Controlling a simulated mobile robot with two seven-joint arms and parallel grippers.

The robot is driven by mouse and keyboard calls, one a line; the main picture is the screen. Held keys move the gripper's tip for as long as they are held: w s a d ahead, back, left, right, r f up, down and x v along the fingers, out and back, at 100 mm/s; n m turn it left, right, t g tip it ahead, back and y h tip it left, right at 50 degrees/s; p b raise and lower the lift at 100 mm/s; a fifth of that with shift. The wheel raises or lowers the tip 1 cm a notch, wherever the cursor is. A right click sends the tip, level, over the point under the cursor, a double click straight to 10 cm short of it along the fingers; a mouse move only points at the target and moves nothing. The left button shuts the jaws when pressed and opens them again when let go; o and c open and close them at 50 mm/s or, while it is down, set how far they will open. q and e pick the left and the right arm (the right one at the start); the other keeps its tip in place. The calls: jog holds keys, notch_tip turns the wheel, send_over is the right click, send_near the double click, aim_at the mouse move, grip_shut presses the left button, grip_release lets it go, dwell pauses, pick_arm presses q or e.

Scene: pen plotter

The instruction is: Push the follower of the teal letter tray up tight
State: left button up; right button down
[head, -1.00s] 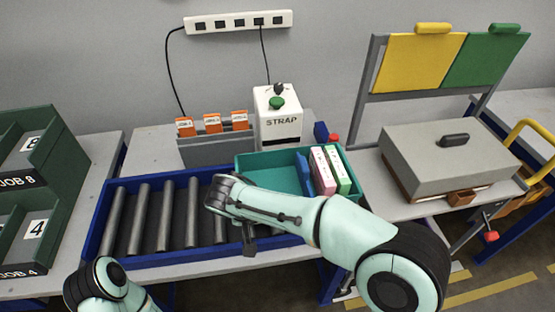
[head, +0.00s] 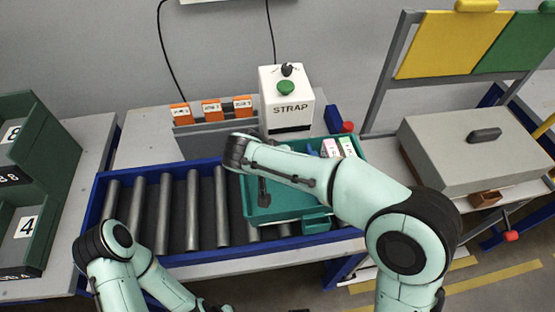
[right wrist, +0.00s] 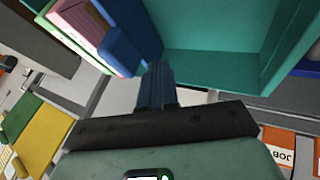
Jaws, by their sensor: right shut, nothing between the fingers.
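The teal letter tray (head: 262,215) sits on the roller conveyor in the head view, partly covered by my right forearm. Upright pink (head: 329,147) and green-edged (head: 347,147) items stand at its right end, with a blue piece beside the pink one. The wrist view shows this blue piece (right wrist: 128,42) against the pink item (right wrist: 85,22), with open teal tray floor (right wrist: 210,70) on its other side. I cannot tell for certain which part is the follower. My right gripper (right wrist: 158,75) is shut and empty, its fingertips near the blue piece; contact is unclear. My left gripper is out of view.
The white STRAP box (head: 288,100) and a grey rack with orange cards (head: 212,112) stand behind the tray. Bare rollers (head: 165,210) lie to its left. A grey lidded case (head: 470,150) is to the right.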

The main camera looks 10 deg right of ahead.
jog(key=d, duration=0.3)
jog(key=d+f, duration=0.1)
jog(key=shift+w+d+p, duration=0.3)
jog(key=shift+w, duration=0.1)
jog(key=d+b, duration=0.2)
jog(key=d, duration=0.3)
jog(key=shift+f+b, duration=0.2)
jog(key=shift+b, duration=0.2)
jog(key=shift+d+r, duration=0.1)
jog(key=shift+d, duration=0.3)
